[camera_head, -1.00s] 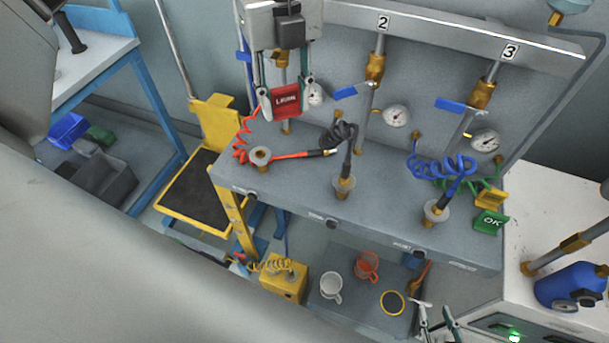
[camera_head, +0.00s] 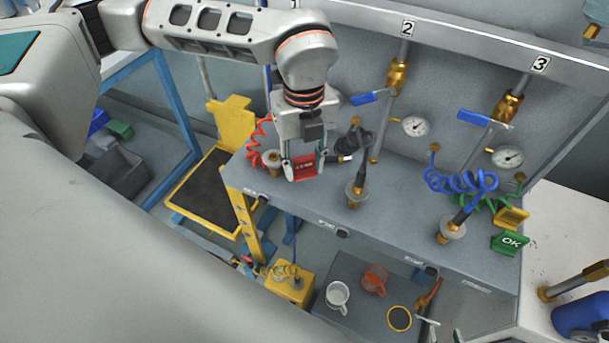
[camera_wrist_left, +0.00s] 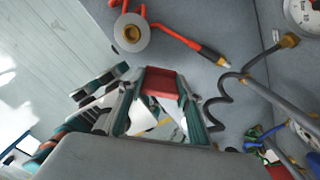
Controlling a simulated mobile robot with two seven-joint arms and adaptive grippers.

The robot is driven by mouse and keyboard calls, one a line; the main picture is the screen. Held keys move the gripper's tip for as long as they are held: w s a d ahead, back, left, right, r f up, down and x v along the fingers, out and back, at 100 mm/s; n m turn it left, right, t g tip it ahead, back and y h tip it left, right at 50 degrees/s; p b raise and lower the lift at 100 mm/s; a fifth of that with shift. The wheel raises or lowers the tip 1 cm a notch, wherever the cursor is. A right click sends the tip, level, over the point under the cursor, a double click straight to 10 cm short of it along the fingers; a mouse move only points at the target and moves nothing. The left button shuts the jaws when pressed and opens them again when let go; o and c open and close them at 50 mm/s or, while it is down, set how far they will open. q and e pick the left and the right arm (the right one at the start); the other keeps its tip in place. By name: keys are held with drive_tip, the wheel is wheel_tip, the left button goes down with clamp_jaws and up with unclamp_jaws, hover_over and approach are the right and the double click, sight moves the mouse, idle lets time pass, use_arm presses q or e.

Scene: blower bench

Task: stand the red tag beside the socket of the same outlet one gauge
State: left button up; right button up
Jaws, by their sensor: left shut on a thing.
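My left gripper (camera_head: 304,170) is shut on the red tag (camera_head: 305,165) and holds it upright low over the bench top, near its front edge. The red tag also shows between the fingers in the left wrist view (camera_wrist_left: 160,82). I cannot tell whether its foot touches the bench. The outlet one socket (camera_head: 270,160), with a red coiled hose, is just left of the tag; it also shows in the left wrist view (camera_wrist_left: 131,33). My arm hides the outlet one gauge in the head view.
A black hose socket (camera_head: 355,193) and a blue hose socket (camera_head: 451,230) stand further right on the bench (camera_head: 400,211). A green OK tag (camera_head: 510,243) and a yellow tag (camera_head: 511,218) are at the right end. Cups (camera_head: 337,296) are on the lower shelf.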

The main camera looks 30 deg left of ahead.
sight(304, 172)
use_arm(q)
wheel_tip(304, 172, down, 4)
drive_tip(key=shift+f, duration=0.2)
drive_tip(key=shift+r, duration=0.1)
drive_tip(key=shift+f, duration=0.2)
drive_tip(key=o, duration=1)
